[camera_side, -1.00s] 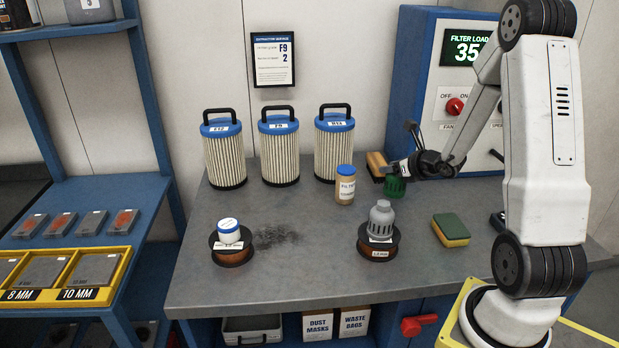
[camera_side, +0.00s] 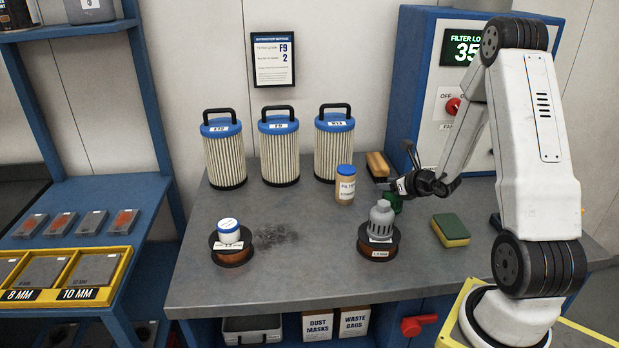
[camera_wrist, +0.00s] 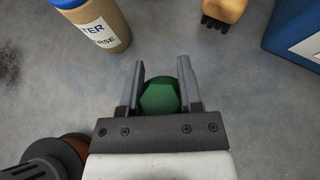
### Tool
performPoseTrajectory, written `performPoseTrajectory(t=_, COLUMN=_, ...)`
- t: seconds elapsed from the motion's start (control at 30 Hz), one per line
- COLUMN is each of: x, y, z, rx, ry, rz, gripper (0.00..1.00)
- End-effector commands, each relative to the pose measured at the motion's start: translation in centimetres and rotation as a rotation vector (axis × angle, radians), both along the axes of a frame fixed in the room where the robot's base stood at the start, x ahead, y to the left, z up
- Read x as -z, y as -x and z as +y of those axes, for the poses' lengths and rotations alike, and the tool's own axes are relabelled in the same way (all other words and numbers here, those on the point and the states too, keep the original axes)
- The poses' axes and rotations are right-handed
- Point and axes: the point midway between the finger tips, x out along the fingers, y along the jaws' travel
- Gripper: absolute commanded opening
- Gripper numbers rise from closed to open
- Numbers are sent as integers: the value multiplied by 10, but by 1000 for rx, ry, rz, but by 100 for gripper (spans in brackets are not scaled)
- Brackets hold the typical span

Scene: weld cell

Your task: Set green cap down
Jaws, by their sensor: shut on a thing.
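My gripper (camera_wrist: 160,88) is shut on the green cap (camera_wrist: 160,101), which sits between its two fingers in the wrist view. In the side view my gripper (camera_side: 392,187) is over the right part of the grey bench, behind and right of a grey nozzle-like part. The green cap (camera_side: 393,203) shows just below the fingers there, partly hidden by the gripper and close to the bench top (camera_side: 310,240). I cannot tell whether it touches the bench.
A blue-lidded jar (camera_side: 345,186) stands left of the cap. The grey part (camera_side: 381,217) rests on a spool (camera_side: 378,248) in front. A wooden brush (camera_side: 378,164) lies behind, a green-and-yellow sponge (camera_side: 451,229) to the right. Three filters (camera_side: 279,152) stand at the back.

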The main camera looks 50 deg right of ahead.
Motion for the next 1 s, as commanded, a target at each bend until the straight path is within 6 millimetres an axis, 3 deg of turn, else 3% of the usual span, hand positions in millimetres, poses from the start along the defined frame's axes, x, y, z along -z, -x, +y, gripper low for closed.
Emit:
performPoseTrajectory(t=0.4, x=3, y=0, z=0, rx=0, ry=0, rz=-1, gripper=0)
performPoseTrajectory(t=0.43, x=3, y=0, z=0, rx=1, ry=1, rz=-1, gripper=51)
performPoseTrajectory(t=0.53, x=3, y=0, z=0, rx=0, ry=0, rz=-1, gripper=80)
performPoseTrajectory(t=1.0, x=-1, y=0, z=0, rx=0, ry=1, rz=-1, gripper=80)
